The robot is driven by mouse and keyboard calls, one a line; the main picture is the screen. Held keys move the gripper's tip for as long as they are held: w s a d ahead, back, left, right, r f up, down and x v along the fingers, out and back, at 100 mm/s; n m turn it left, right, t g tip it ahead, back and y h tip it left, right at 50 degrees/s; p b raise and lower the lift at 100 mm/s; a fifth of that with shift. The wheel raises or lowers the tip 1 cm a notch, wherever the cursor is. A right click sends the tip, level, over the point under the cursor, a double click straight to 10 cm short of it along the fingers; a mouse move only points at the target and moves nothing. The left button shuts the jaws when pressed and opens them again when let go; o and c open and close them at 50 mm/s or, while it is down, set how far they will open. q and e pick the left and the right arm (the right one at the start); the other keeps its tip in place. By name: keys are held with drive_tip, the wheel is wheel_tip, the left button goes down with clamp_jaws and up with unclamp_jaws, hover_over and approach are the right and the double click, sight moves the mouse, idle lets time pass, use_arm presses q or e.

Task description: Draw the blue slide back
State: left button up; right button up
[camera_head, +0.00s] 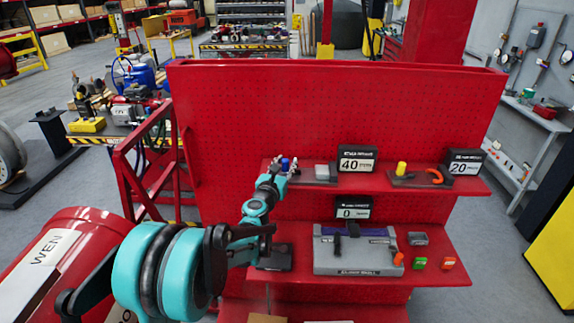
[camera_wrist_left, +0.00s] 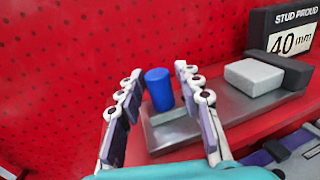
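The blue slide (camera_wrist_left: 159,89) is an upright blue cylinder at the left end of a grey metal plate (camera_wrist_left: 228,108) on the upper red shelf. In the head view the blue slide (camera_head: 285,163) is small and partly hidden by my gripper. My left gripper (camera_head: 283,160) reaches it from the front left. In the left wrist view the gripper (camera_wrist_left: 157,72) is open, with one finger on each side of the cylinder. A gap shows on the left; the right finger is close, and contact cannot be told. My right gripper is out of view.
A light grey block (camera_wrist_left: 254,76) sits on the plate's right part, before a "STUD PROUD 40 mm" sign (camera_head: 357,159). A red perforated panel (camera_head: 330,110) rises behind. A yellow cylinder (camera_head: 401,169) and orange handle (camera_head: 434,176) stand right. A grey fixture (camera_head: 357,263) is on the lower shelf.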

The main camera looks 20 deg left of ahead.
use_arm(q)
drive_tip(key=s, duration=1.2)
drive_tip(key=shift+a, duration=0.1)
drive_tip(key=s+d+f+m+g+h+b, duration=0.45)
drive_tip(key=s+d+f+m+b, duration=0.5)
drive_tip(key=m, duration=1.05)
drive_tip(key=s+a+f+m+g+y+b, duration=0.2)
drive_tip(key=s+f+m+g+y+b, duration=0.2)
drive_tip(key=s+f+m, duration=1.1)
drive_tip(key=s+m+g+b, duration=0.1)
drive_tip(key=s+g, duration=0.1)
drive_tip(key=s, duration=0.1)
drive_tip(key=shift+s+f, duration=0.2)
drive_tip(key=shift+s, duration=0.1)
